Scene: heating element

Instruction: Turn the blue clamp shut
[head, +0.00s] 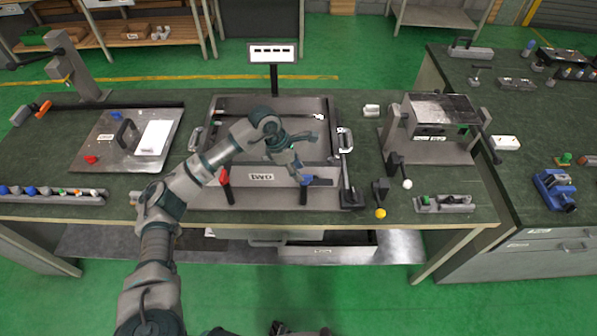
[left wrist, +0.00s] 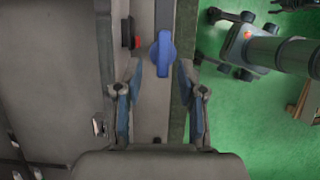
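The blue clamp (left wrist: 162,54) shows in the left wrist view as a blue handle lying lengthwise, between and just beyond my left fingertips (left wrist: 160,68). In the head view the blue clamp (head: 305,181) is at the front right of the metal box (head: 262,178). My left gripper (head: 304,158) is open over that edge, its fingers apart. I see clear gaps on both sides of the handle in the wrist view, so no contact shows. The gripper partly covers the box in the head view. My right gripper does not show clearly in either view.
A red clamp (head: 224,177) sits at the box's front left. A small sign (head: 272,51) stands behind the box. A yellow ball (head: 380,213) and a white ball (head: 407,184) are to the right. A metal plate (head: 112,160) lies on the left of the bench.

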